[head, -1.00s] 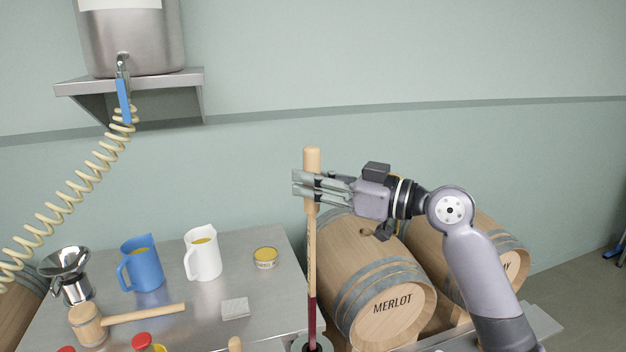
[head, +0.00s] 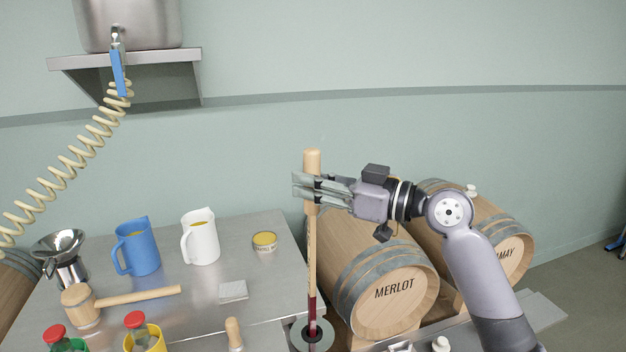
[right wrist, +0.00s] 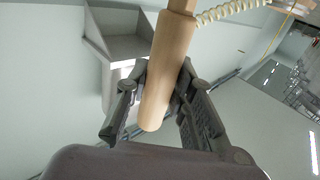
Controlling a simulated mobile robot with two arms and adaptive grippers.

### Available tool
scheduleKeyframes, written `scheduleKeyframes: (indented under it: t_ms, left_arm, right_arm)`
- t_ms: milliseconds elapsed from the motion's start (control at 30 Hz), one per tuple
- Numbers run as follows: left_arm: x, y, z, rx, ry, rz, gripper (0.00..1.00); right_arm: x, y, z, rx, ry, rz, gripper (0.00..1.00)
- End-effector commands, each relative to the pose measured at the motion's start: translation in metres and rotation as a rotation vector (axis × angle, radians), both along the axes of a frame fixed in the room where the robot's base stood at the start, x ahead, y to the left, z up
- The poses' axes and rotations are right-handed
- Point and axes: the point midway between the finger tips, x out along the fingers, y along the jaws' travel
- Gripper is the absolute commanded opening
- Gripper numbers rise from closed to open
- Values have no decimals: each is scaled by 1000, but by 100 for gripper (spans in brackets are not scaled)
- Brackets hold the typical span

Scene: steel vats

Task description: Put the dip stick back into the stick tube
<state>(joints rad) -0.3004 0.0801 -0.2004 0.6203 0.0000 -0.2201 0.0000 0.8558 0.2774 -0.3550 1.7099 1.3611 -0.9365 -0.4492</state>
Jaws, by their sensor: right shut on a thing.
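My right gripper (head: 306,188) is shut on the wooden handle of the dip stick (head: 312,240). The stick stands upright; its lower part is dark red. The handle also fills the middle of the right wrist view (right wrist: 168,75), between the fingers (right wrist: 158,95). Below, the stick tube (head: 299,341) shows as a round steel rim with a dark opening at the bottom of the head view. The stick's lower end meets that opening, and its tip is hidden or too dark to tell. My left gripper is not in view.
A steel table (head: 205,285) at left holds a blue jug (head: 137,247), a white jug (head: 200,238), a small tin (head: 264,242), a mallet (head: 130,297) and red-capped bottles.

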Motion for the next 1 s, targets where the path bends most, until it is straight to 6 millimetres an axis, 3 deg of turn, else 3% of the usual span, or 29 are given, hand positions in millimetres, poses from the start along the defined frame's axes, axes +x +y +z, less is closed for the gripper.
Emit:
scheduleKeyframes:
  t_ms: [600,1000]
  left_arm:
    - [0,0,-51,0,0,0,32]
    - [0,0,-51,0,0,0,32]
  right_arm:
    - [0,0,-59,0,1,0,0]
    - [0,0,-60,0,0,0,0]
